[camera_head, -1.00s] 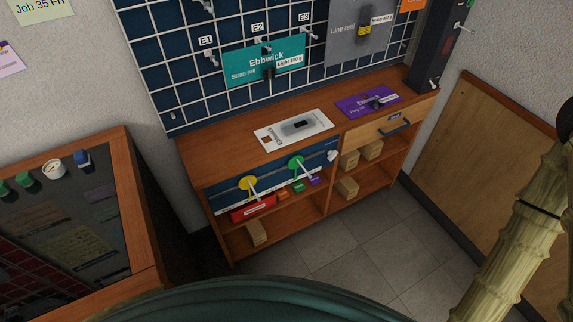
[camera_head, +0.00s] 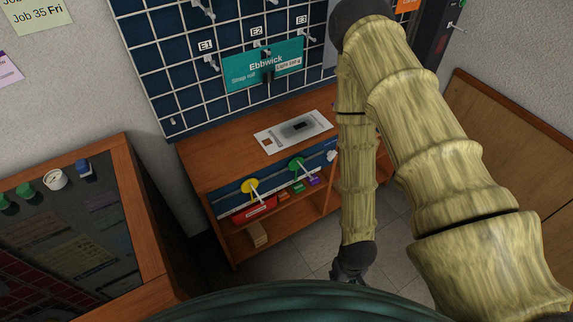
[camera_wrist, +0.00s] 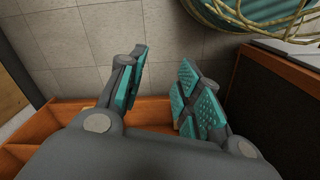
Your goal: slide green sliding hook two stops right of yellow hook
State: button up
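The green sliding hook (camera_head: 296,164) is a round green disc with a pale prong on the blue rail (camera_head: 226,195) along the workbench front. The yellow hook (camera_head: 250,186) sits on the same rail to its left, with a gap between them. My gripper (camera_head: 352,276) hangs low in front of the bench, right of and below both hooks, touching neither. In the wrist view my gripper (camera_wrist: 158,88) has its teal-padded fingers spread apart with nothing between them. Neither hook can be made out in the wrist view.
A white card (camera_head: 293,131) lies on the bench top. A dark-topped table (camera_head: 60,240) stands at left. My arm hides the bench's right part. Floor shows in front.

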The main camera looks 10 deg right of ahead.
jog(key=w+a+r+n+p, duration=0.1)
jog(key=w+r+p, duration=0.2)
jog(key=w+r, duration=0.35)
jog(key=w+r+n+p, duration=0.1)
jog(key=w+r+p, duration=0.2)
jog(key=w, duration=0.7)
notch_tip(320, 180, up, 15)
jog(key=n+p, duration=0.2)
jog(key=p, duration=0.2)
send_over(307, 172)
jog(key=shift+f+p, duration=1.6)
jog(key=shift+f, duration=3.55)
grip_shut()
